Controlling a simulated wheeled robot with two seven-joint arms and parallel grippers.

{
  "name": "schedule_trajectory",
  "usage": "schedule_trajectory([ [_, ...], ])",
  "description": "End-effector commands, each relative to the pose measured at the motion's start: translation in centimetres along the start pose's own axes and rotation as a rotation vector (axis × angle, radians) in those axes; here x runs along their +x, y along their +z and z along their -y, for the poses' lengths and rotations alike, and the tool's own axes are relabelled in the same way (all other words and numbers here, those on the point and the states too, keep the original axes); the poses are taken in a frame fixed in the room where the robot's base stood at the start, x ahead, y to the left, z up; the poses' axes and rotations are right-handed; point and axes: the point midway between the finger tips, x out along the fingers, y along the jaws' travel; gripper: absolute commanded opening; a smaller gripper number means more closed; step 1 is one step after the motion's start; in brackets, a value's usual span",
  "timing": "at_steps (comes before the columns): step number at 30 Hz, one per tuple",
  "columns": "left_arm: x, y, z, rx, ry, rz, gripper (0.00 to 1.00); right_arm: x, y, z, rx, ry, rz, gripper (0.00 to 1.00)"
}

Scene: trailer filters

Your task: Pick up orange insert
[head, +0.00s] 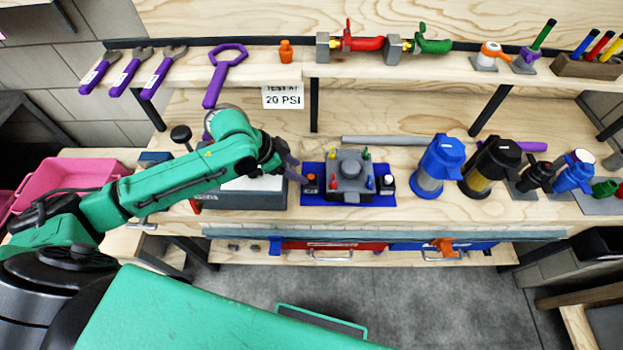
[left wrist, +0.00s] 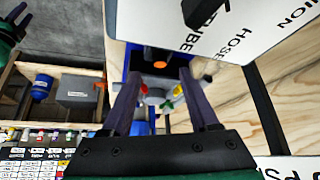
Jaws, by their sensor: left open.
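A small orange insert (head: 311,177) sits on a dark block at the left end of the blue base (head: 374,199). In the left wrist view, the orange piece (left wrist: 158,64) shows just beyond and between my fingertips. My left gripper (head: 292,170) is at the left edge of the blue base, close to the insert. Its two dark fingers (left wrist: 159,76) are apart with nothing between them. I cannot tell the exact gap to the insert. My right gripper is not seen.
A grey fixture (head: 350,177) with coloured fittings stands on the base, right of the insert. Blue filter (head: 438,168) and black filter (head: 490,168) housings stand farther right. Another orange part (head: 286,51) is on the upper shelf. A grey rod (head: 390,140) lies behind.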

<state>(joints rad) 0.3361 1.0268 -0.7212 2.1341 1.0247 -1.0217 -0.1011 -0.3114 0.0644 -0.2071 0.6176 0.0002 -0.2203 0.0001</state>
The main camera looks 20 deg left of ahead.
Motion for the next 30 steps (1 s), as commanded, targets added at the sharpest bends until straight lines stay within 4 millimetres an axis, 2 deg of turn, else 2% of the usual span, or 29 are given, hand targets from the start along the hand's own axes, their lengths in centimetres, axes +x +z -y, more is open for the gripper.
schedule_trajectory([
  [6, 3.2, -0.4, 0.0, -0.001, 0.002, -0.001, 0.61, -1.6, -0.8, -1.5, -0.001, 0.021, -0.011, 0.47],
  [9, 5.0, -0.2, 0.0, 0.0, 0.0, 0.0, 0.61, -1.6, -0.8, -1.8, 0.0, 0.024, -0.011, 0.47],
  [16, 5.5, -0.1, 0.1, 0.002, -0.001, 0.0, 0.61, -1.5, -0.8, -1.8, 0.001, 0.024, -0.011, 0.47],
  [17, 5.5, -0.1, 0.1, 0.002, -0.001, 0.0, 0.53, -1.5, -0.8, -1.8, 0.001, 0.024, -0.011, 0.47],
  [18, 5.5, -0.1, 0.1, 0.002, -0.001, 0.0, 0.38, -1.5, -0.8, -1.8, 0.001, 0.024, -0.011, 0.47],
  [20, 5.5, -0.1, 0.1, 0.002, -0.001, 0.0, 0.15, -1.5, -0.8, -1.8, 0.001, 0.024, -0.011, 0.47],
  [21, 5.5, -0.1, 0.1, 0.002, -0.001, 0.001, 0.0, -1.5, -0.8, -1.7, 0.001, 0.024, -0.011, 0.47],
  [30, 5.5, -0.1, 0.1, 0.001, -0.001, 0.0, 0.0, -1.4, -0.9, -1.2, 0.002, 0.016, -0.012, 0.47],
])
